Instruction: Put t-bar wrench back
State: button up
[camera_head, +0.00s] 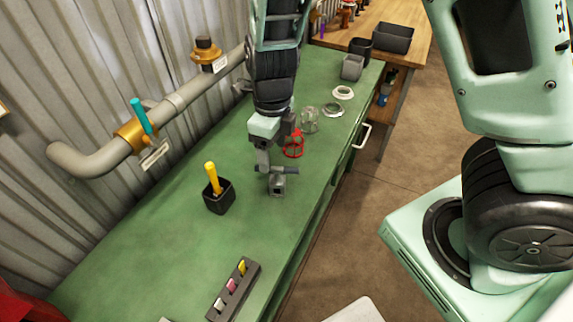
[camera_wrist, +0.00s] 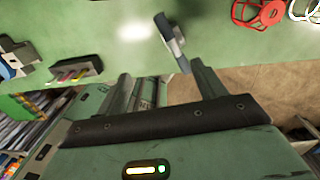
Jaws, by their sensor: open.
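A grey T-shaped piece with a dark bar across it, likely the t-bar wrench (camera_head: 278,184), is near the front edge of the green bench in the head view. It also shows in the wrist view (camera_wrist: 173,42), close to the tip of my right-hand finger. I cannot tell whether it stands in a holder. My gripper (camera_head: 265,158) is just above and beside it, fingers down. In the wrist view my gripper (camera_wrist: 162,70) has its fingers wide apart with nothing clamped between them.
A black cup (camera_head: 219,203) with a yellow-handled tool (camera_head: 212,176) stands to the left. A dark rack (camera_head: 232,291) with coloured pieces lies nearer. A red handwheel (camera_head: 294,150), glass jar (camera_head: 311,126) and pale rings (camera_head: 343,92) lie beyond. A pipe (camera_head: 90,158) runs along the wall.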

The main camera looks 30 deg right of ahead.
jog(key=s+a+r+n, duration=0.1)
jog(key=s+r+n, duration=0.3)
jog(key=n, duration=0.8)
jog(key=s+a+r+n, duration=0.2)
jog(key=s+r+n, duration=0.2)
jog(key=s+n, duration=0.4)
jog(key=s+a+r+n, duration=0.1)
jog(key=s+r+n, duration=0.3)
jog(key=n, duration=1.1)
jog(key=shift+s+a+n, duration=0.4)
jog(key=shift+s, duration=0.85)
jog(key=shift+r, duration=0.1)
jog(key=shift+c, duration=0.3)
